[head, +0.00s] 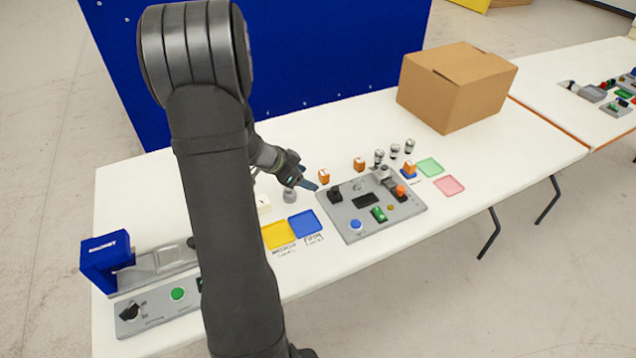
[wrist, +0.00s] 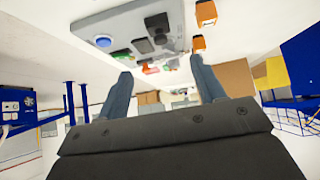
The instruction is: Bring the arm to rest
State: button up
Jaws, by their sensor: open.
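My arm reaches up across the left half of the head view and bends down toward the table. My gripper (head: 307,178) is above the white table (head: 310,278), just left of the grey control panel. In the wrist view my gripper (wrist: 158,70) shows two blue-grey fingers set wide apart with nothing between them. The grey control panel (head: 345,222) carries a blue button, a green part and dark blocks, and it shows upside down in the wrist view (wrist: 108,20). Part of the table behind my arm is hidden.
Orange blocks (head: 323,176) and small dark-capped cylinders stand behind the panel. A cardboard box (head: 455,85) stands at the back right. Yellow (head: 278,235), blue (head: 305,224), green and pink trays lie flat. A blue machine (head: 107,260) stands at the left end. A blue partition rises behind.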

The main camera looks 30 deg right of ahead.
aim_at(332, 189)
jog(key=shift+v, duration=2.3)
jog(key=shift+d+f, duration=0.1)
jog(key=x, duration=1.7)
